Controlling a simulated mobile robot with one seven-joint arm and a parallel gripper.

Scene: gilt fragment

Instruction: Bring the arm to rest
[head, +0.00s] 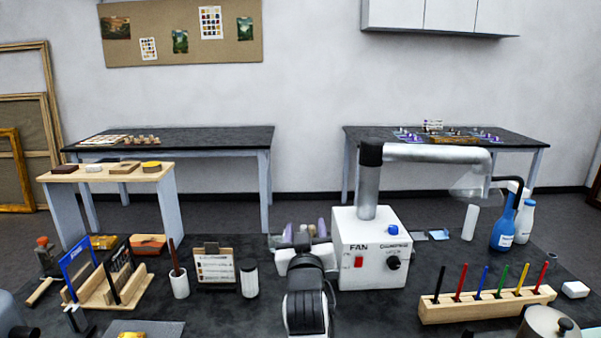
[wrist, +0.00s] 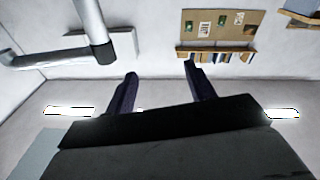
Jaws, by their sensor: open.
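My arm shows at the bottom middle of the head view, folded in front of the table's far side. My gripper (head: 304,232) is just left of the white fan box (head: 372,250), partly hidden behind my own wrist links. In the wrist view my gripper (wrist: 160,70) is open, its two dark fingers well apart with nothing between them.
The grey fan duct (head: 430,153) rises close at right. A clipboard (head: 215,266) and white cylinder (head: 249,279) stand at left. A wooden holder of coloured sticks (head: 487,305) and a blue bottle (head: 503,228) are at right. The pinboard (wrist: 222,28) shows beyond.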

